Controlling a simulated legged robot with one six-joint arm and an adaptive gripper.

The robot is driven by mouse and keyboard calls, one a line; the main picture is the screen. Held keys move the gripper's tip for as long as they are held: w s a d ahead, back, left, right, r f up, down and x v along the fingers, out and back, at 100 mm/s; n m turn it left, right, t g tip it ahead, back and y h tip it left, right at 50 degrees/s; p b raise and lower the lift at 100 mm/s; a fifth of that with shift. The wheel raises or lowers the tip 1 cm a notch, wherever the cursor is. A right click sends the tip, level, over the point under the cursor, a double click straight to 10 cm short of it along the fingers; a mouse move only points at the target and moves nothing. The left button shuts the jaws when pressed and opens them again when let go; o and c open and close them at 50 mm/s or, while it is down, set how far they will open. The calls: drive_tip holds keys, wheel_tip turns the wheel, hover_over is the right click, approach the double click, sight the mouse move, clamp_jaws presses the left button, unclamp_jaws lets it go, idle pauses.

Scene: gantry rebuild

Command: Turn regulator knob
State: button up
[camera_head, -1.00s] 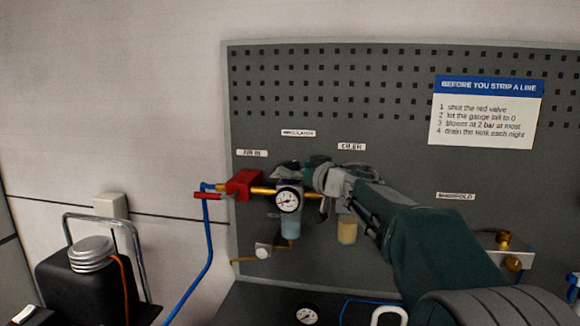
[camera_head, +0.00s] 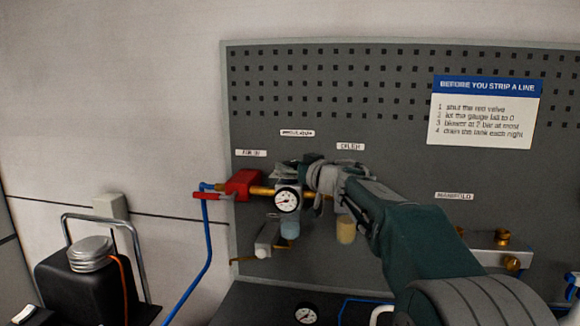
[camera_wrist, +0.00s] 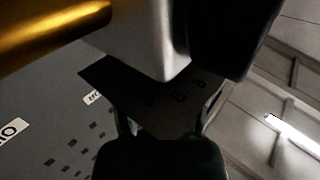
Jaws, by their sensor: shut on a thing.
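The regulator sits on the brass pipe line on the pegboard, with a round white gauge (camera_head: 287,200) on its front and a bluish bowl (camera_head: 290,229) below. My gripper (camera_head: 304,169) is at the top of the regulator, just above and right of the gauge, and shut on the regulator knob. The knob itself is hidden by my gripper in the head view. In the wrist view, the grey regulator body (camera_wrist: 150,38) fills the upper middle, beside dark gripper parts. The jaw contact on the knob is too dark to make out there.
A red valve (camera_head: 242,184) is left of the regulator, with a blue hose (camera_head: 207,250) hanging down. The oiler's yellowish bowl (camera_head: 346,229) is close under my wrist. A brass-fitted manifold (camera_head: 487,247) is at right. A black tank (camera_head: 85,287) stands lower left.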

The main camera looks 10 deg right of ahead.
drive_tip(key=shift+r+n+g+y, duration=0.1)
drive_tip(key=shift+n+g+y, duration=1.2)
drive_tip(key=shift+y, duration=0.5)
drive_tip(key=o, duration=1.2)
drive_tip(key=shift+w, duration=0.1)
drive_tip(key=shift+c, duration=0.2)
drive_tip(key=v, duration=1.2)
drive_tip(key=shift+f, duration=0.25)
drive_tip(key=shift+a, duration=0.1)
